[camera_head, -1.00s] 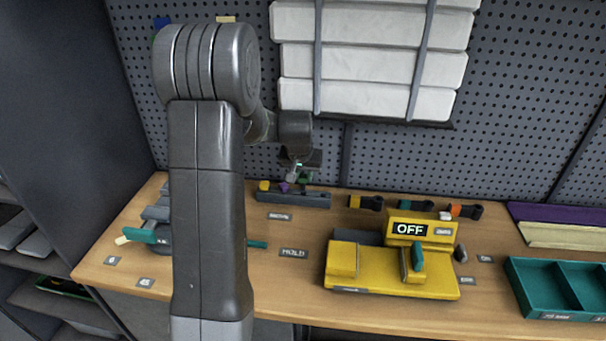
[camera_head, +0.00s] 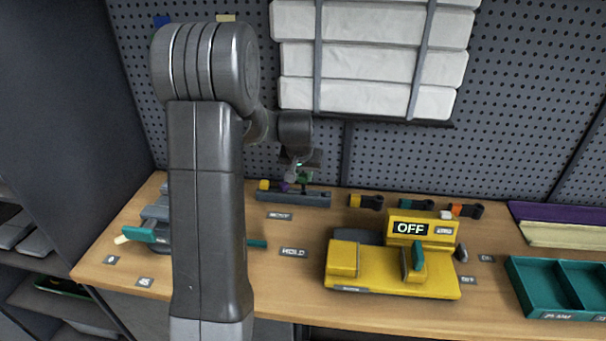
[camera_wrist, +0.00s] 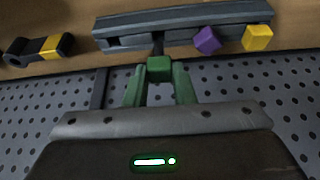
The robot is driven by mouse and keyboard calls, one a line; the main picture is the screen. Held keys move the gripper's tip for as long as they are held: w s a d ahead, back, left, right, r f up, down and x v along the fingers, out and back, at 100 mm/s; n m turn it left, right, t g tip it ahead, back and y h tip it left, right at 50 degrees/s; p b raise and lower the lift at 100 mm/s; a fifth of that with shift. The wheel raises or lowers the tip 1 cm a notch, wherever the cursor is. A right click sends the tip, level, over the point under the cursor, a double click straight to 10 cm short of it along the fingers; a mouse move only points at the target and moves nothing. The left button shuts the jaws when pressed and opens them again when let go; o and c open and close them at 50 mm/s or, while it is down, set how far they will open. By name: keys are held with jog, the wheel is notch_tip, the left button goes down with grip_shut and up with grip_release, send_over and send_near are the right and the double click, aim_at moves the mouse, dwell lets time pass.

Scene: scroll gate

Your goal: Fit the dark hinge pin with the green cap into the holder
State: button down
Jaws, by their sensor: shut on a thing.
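The green cap of the hinge pin (camera_wrist: 159,68) sits between the two green fingers of my gripper (camera_wrist: 159,82), which is shut on it. Its dark shaft points at the grey holder (camera_wrist: 130,42) and meets the holder's edge in the wrist view. I cannot tell whether the tip is inside an opening. In the head view the holder (camera_head: 318,200) lies at the back of the bench, with my gripper (camera_head: 303,172) just above it, partly hidden by my arm. A purple-capped pin (camera_wrist: 207,40) and a yellow-capped pin (camera_wrist: 257,37) stand in the holder beside mine.
Dark parts with yellow (camera_head: 366,202), teal (camera_head: 416,204) and orange (camera_head: 465,211) bands lie right of the holder. A yellow fixture reading OFF (camera_head: 390,275) stands in front. A teal tray (camera_head: 560,290) is at the right. The pegboard wall rises close behind.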

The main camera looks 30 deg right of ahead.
jog(key=shift+f+b, duration=0.95)
jog(key=shift+f, duration=0.3)
jog(key=c, duration=1.1)
grip_release()
jog(key=shift+c, duration=0.2)
jog(key=b+v, duration=0.1)
jog(key=v, duration=1.2)
jog(key=shift+s+r, duration=0.25)
jog(key=shift+r, duration=0.05)
jog(key=shift+a, duration=0.1)
jog(key=p+x, duration=0.1)
jog(key=x, duration=1.2)
jog(key=shift+w+f, duration=0.2)
jog(key=shift+r, duration=0.1)
